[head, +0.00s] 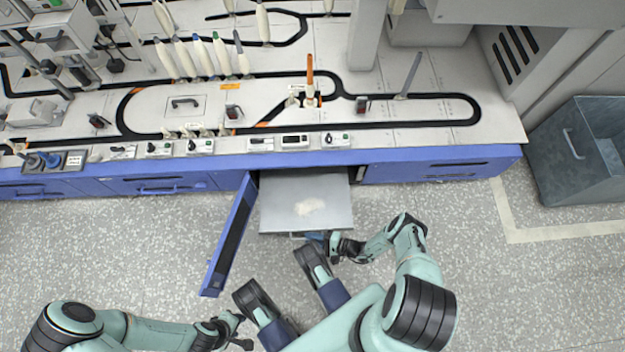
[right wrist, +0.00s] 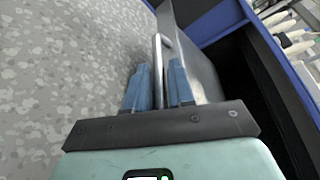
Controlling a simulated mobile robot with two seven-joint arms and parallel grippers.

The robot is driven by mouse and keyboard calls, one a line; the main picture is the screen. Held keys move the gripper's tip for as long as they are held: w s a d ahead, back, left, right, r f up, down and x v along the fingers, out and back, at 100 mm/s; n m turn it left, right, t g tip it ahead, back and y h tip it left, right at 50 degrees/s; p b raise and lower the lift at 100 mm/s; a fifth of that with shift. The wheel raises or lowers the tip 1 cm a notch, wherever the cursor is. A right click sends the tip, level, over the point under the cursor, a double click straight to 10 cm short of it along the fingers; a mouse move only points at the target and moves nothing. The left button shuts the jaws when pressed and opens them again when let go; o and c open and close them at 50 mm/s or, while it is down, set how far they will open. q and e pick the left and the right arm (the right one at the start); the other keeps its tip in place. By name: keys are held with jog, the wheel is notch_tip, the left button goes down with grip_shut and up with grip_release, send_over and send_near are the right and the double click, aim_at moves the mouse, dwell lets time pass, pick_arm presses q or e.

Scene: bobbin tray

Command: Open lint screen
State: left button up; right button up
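The lint screen (head: 290,190) is a flat grey tray with a pale lint patch (head: 310,207) on top. It stands pulled out of the blue cabinet's opening. Its bar handle (right wrist: 159,70) shows in the right wrist view. My right gripper (head: 318,237) is at the screen's front edge. In the right wrist view its two blue fingers (right wrist: 159,85) stand on either side of the bar, with narrow gaps visible. My left gripper (head: 240,330) is low in the head view, away from the screen; its fingers are too small to read.
A blue door (head: 230,240) stands swung open left of the screen. The blue-fronted bench (head: 420,165) carries a black track and several bobbins. A grey bin (head: 570,165) stands at the right. The speckled floor (head: 450,270) is clear at the right.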

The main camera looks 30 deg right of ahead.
pick_arm(q)
jog(key=shift+t, duration=0.7)
jog(key=w+r, duration=0.1)
jog(key=w+r+p, duration=0.2)
jog(key=w, duration=0.1)
jog(key=shift+d, duration=0.25)
pick_arm(e)
jog(key=v, duration=1.3)
jog(key=shift+d, duration=0.15)
jog(key=shift+r, duration=0.2)
